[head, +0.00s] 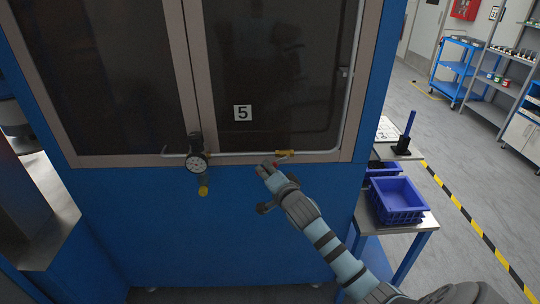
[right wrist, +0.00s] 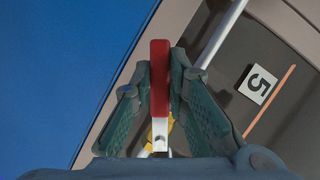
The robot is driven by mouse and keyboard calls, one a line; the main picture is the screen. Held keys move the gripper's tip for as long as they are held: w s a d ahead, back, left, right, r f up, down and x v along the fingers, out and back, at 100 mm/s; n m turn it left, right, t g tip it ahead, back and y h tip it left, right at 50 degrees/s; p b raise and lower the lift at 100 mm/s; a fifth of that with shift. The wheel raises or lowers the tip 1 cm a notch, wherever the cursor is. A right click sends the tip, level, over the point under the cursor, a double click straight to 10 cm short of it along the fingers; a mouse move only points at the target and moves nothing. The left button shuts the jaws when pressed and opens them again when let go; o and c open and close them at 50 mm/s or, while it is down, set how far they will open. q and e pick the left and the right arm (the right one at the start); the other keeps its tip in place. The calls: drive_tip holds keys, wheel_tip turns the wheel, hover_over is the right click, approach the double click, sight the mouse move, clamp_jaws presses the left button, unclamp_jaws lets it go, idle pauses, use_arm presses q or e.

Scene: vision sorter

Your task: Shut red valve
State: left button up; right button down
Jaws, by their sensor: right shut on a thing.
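The red valve handle (head: 267,164) shows as a small red patch at my right gripper (head: 271,171) in the head view. The valve's yellow body (head: 286,153) sits on a pale pipe (head: 240,154) along the cabinet's lower frame. In the right wrist view the red handle (right wrist: 160,78) stands upright between the two green-padded fingers, which are shut on it. It lies at a slant to the pipe (right wrist: 222,35). The yellow body (right wrist: 158,130) is partly hidden behind the handle and fingers. My left gripper is not in view.
A pressure gauge (head: 197,163) with a yellow-tipped fitting hangs on the same pipe to the left. A label 5 (head: 243,113) is on the dark panel above. A blue crate (head: 396,197) stands on a side table at right. The blue cabinet front below is bare.

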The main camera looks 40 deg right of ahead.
drive_tip(key=s+d+f+n+g+h+p, duration=0.3)
drive_tip(key=d+n+g+p, duration=0.1)
drive_tip(key=n+p, duration=0.3)
drive_tip(key=shift+d+n+h, duration=0.3)
drive_tip(key=shift+n, duration=0.4)
idle(0.4)
drive_tip(key=c, duration=1.6)
unclamp_jaws()
drive_tip(key=shift+o, duration=0.2)
drive_tip(key=v, duration=1.2)
